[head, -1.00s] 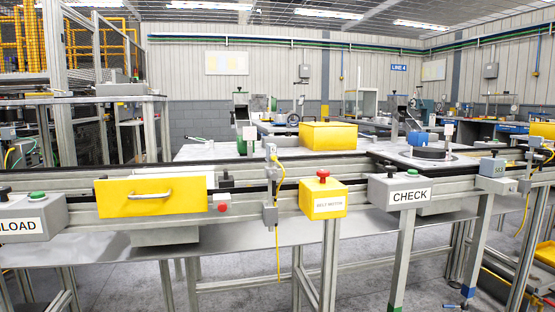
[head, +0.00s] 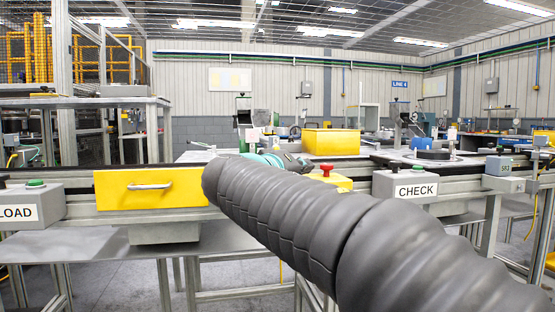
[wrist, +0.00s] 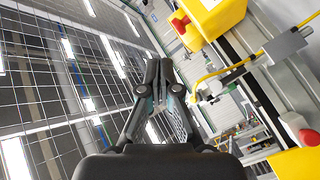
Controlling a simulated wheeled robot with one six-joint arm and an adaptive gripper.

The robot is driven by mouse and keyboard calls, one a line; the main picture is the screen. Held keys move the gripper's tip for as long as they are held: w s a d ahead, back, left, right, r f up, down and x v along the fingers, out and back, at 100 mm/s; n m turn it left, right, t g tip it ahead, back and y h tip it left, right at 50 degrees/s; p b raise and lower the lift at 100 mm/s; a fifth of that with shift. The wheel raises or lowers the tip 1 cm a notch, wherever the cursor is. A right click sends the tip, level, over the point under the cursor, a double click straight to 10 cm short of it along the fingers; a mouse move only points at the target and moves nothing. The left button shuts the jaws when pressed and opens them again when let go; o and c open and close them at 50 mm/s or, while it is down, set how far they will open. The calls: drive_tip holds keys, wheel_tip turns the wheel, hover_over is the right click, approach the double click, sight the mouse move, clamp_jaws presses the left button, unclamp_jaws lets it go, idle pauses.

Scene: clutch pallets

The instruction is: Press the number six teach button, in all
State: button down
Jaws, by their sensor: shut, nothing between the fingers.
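I cannot make out any button marked six or teach. My gripper (wrist: 158,68) is shut and empty in the wrist view, held in the air beside the conveyor line. In the head view my dark arm hides most of it. A yellow box with a red mushroom button (head: 326,170) stands partly behind my arm; the box (wrist: 215,14) also shows at the top of the wrist view. Another red button (wrist: 303,130) is at the right edge of the wrist view. A small grey box (head: 499,166) at the right has lettering too small to read.
A grey CHECK box (head: 404,188) and a LOAD box (head: 30,206) with a green button stand along the conveyor's front. A yellow drawer front (head: 150,188) with a handle lies between. A sensor bracket (wrist: 285,46) with a yellow cable is close to my gripper's right.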

drive_tip(key=shift+t, duration=0.6)
drive_tip(key=a+r, duration=0.2)
drive_tip(key=a, duration=0.1)
drive_tip(key=shift+w+a+r, duration=0.15)
drive_tip(key=shift+w+a, duration=0.1)
drive_tip(key=shift+w, duration=0.15)
drive_tip(key=w+a+p, duration=0.2)
drive_tip(key=w+p, duration=0.4)
drive_tip(key=w, duration=0.2)
drive_tip(key=shift+w+a, duration=0.2)
drive_tip(key=shift+w, duration=0.05)
drive_tip(key=shift+w, duration=0.1)
idle(0.6)
drive_tip(key=shift+w+a, duration=0.1)
drive_tip(key=shift+w, duration=0.25)
